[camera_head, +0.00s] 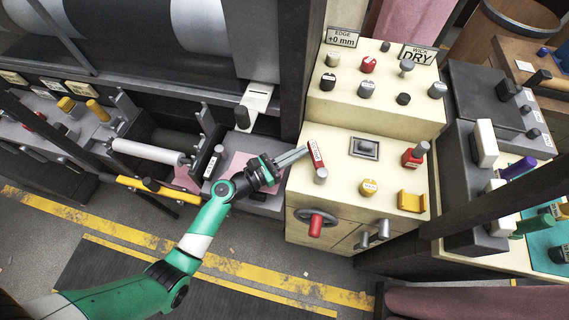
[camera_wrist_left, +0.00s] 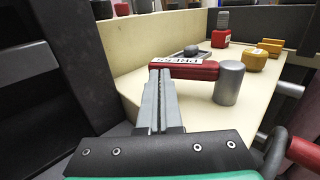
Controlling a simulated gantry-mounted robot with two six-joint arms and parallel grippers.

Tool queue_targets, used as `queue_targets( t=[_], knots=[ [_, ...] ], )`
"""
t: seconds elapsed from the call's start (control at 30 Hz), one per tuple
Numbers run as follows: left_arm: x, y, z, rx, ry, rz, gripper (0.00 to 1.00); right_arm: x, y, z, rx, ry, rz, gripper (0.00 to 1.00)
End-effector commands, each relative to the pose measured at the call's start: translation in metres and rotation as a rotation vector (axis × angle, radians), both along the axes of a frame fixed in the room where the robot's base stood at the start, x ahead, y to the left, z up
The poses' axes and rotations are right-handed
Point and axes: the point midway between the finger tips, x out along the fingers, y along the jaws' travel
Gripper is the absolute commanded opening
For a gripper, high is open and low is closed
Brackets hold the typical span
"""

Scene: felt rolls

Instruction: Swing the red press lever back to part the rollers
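The red press lever (camera_head: 315,152) lies on the cream console's top near its left edge. Its grey cylindrical pivot is at the near end in the head view. In the left wrist view the lever (camera_wrist_left: 190,70) shows a white label reading PRESS, with the grey post at its right end. My left gripper (camera_head: 305,151) is at the lever's left side, its two grey fingers together and nothing visible between them. In the left wrist view the fingertips (camera_wrist_left: 160,74) overlap the lever's left end; I cannot tell whether they touch. My right gripper is not in view.
The cream console (camera_head: 335,219) also carries a yellow knob (camera_head: 369,187), a red block (camera_head: 411,159) and a yellow bracket (camera_head: 410,201). A raised knob panel (camera_head: 330,106) stands behind. A white roller (camera_head: 150,151) sits left of my arm. A dark upright post stands at the console's back left.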

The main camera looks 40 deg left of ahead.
Motion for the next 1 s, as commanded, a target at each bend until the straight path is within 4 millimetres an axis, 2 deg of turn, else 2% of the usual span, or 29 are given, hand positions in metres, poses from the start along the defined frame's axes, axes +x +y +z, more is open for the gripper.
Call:
queue_targets(
  t=[0.4, 1.0],
  knots=[
    [0.026, -0.008, 0.0, 0.001, -0.001, 0.011, 0.0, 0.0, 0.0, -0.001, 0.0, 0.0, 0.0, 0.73],
    [0.033, -0.011, 0.0, 0.0, -0.001, 0.011, 0.0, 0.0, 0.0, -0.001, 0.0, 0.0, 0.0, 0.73]
  ],
)
